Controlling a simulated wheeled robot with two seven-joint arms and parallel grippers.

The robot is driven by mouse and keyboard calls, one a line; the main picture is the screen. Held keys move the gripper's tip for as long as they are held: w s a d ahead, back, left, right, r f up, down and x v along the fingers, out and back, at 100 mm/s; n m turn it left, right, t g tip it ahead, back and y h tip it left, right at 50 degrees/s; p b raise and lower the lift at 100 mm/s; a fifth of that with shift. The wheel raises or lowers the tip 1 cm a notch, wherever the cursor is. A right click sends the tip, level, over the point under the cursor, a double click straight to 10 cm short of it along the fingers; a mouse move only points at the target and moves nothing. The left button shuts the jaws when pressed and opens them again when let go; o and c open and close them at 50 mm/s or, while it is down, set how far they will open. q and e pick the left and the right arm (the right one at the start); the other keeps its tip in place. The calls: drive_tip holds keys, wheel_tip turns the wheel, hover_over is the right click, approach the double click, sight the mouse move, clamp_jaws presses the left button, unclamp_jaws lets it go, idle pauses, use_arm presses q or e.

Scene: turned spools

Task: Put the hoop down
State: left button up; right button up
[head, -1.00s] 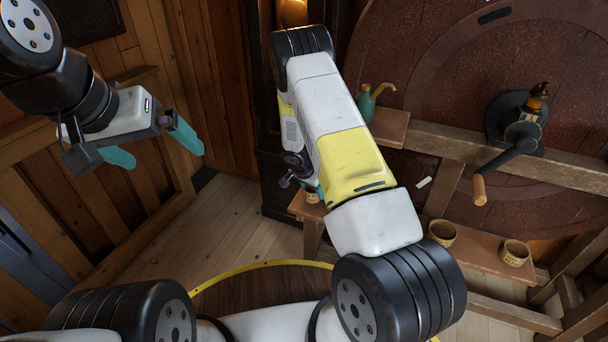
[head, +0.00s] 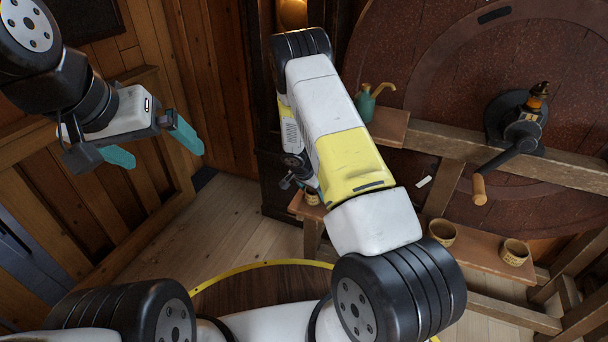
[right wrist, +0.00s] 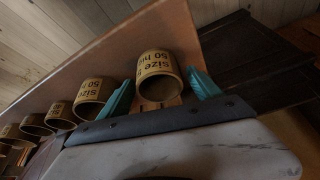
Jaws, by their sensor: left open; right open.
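Tan hoops printed with "size 50" stand on a brown wooden shelf. In the right wrist view, one hoop (right wrist: 157,75) sits between the two teal fingers of my right gripper (right wrist: 160,80). The fingers are spread, with the hoop on the shelf surface. Whether either finger touches it I cannot tell. In the head view a hoop (head: 312,197) shows beside my right gripper, which is mostly hidden behind my right arm. My left gripper (head: 160,147) is open and empty in the air at the left, far from the hoops.
More hoops stand in a row along the shelf (right wrist: 190,45), the nearest (right wrist: 93,92) left of the right gripper. Two hoops (head: 442,232) (head: 515,252) show in the head view. A teal spouted can (head: 367,103) stands on a ledge. A crank (head: 505,155) juts from a beam.

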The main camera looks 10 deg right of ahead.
drive_tip(key=v, duration=1.1)
drive_tip(key=shift+s+r, duration=0.2)
drive_tip(key=shift+r, duration=0.15)
drive_tip(key=shift+a, duration=0.1)
